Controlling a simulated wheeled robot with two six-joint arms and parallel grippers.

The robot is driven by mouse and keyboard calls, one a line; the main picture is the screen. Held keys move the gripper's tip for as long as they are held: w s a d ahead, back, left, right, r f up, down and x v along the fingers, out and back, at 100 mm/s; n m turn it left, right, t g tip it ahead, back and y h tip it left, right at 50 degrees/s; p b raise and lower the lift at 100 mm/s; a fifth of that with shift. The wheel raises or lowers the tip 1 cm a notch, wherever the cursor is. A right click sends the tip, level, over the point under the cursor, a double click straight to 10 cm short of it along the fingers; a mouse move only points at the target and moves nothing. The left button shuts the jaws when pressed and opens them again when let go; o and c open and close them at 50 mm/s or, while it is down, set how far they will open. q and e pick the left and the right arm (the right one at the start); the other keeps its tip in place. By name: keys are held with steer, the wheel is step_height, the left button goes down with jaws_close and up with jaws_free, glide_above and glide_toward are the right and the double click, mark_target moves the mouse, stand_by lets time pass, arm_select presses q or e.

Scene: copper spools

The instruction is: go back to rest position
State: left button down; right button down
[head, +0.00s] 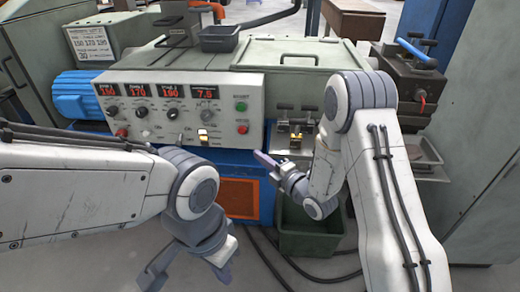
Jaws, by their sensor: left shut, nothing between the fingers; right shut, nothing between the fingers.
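My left gripper (188,272) hangs low in front of the machine, at the bottom of the head view. It points down over the floor and holds nothing. My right gripper (266,163) is in front of the machine, just right of the control panel's lower right corner. Its fingers point up and left, and it is shut and empty. My two white arms reach in from the left and right sides of the view.
The control panel (170,90) with red displays, knobs and buttons faces me. A blue motor (80,95) is at its left. A green bin (308,242) stands on the floor below my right gripper, partly hidden by it. Black cables (280,268) lie on the floor.

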steer(key=s+a+r+m+g+h, duration=0.2)
steer(key=s+a+m+g+h, duration=0.2)
steer(key=s+m+g+h, duration=0.25)
steer(key=s+d+r+m+g+h, duration=0.15)
steer(key=s+m+g, duration=0.35)
steer(key=s, duration=1)
steer(key=s+d+r+m+g+h, duration=0.1)
steer(key=s+d+r+m+g, duration=0.35)
steer(key=s, duration=1.05)
step_height(320, 180, up, 19)
steer(key=a+m+t+p, duration=0.1)
steer(key=p, duration=2)
steer(key=shift+w+a+f+m+t, duration=0.2)
steer(key=shift+w+m+t, duration=0.1)
steer(key=shift+w, duration=0.15)
